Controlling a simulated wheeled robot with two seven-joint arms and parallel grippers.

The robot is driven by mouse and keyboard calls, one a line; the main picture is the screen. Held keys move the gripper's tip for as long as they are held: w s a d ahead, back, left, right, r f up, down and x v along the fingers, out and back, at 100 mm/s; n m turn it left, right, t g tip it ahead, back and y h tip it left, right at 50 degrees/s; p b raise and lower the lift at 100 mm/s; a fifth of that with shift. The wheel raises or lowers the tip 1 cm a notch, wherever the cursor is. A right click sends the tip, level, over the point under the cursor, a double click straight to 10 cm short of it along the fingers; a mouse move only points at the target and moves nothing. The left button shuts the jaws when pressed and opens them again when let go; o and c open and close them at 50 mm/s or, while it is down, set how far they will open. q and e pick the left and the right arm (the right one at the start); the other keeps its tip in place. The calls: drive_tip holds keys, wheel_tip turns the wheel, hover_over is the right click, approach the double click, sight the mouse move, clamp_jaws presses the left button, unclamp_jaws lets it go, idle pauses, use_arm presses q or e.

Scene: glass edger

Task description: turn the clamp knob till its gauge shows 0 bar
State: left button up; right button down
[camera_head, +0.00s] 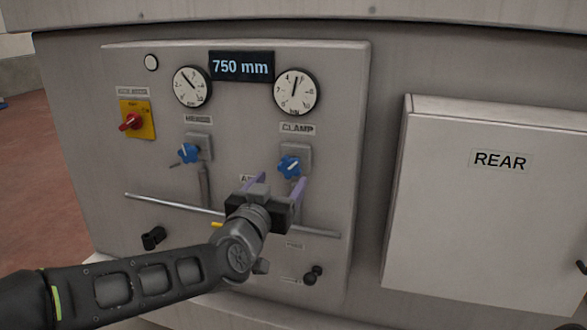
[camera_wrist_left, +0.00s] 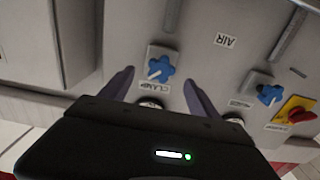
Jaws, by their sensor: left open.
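The clamp knob (camera_head: 289,167) is blue and lobed, on a grey block under the CLAMP label. Its round white gauge (camera_head: 296,92) is above; the needle points nearly straight up, and its figures are too small to read. My left gripper (camera_head: 281,182) is in front of the panel, just below and left of the clamp knob in the head view. In the left wrist view the clamp knob (camera_wrist_left: 159,69) lies between the spread fingers (camera_wrist_left: 158,88), which look clear of it. The left gripper is open and empty. My right gripper is not in view.
A second blue knob (camera_head: 188,153) and gauge (camera_head: 192,87) are at left. A red switch (camera_head: 131,122) on a yellow plate is further left. A horizontal rod (camera_head: 160,203) crosses the panel. A REAR box (camera_head: 490,215) juts out at right.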

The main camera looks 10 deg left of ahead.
sight(288, 170)
use_arm(q)
drive_tip(key=w+p, duration=0.2)
drive_tip(key=w, duration=0.4)
drive_tip(key=shift+w, duration=0.35)
drive_tip(key=shift+w+d, duration=0.15)
drive_tip(key=shift+w, duration=0.45)
drive_tip(key=c, duration=1.4)
